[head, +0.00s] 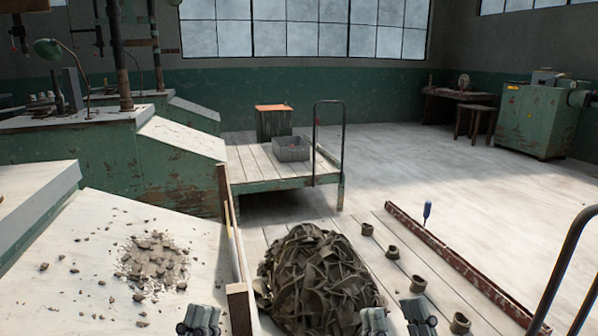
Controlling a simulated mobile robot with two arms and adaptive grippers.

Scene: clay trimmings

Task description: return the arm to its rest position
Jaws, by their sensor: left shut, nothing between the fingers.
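My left gripper (199,320) shows at the bottom edge, over the right part of the pale work table (60,295). Its fingers are together with nothing between them. My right gripper (397,318) is at the bottom edge, at the lower right of a large heap of dark trimmings (315,280). Its two fingers stand apart with a gap between them, and no held thing shows. Most of both arms is out of the picture. A pile of grey-brown clay crumbs (152,262) lies on the pale table, with loose bits scattered around it.
A wooden board (238,308) edges the table's right side. Several small brown pots (418,284) stand right of the heap, beside a long rusty rail (455,262) and a blue-handled tool (427,212). A cart (255,170) carries a grey crate (291,149). A dark handrail (565,262) rises at right.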

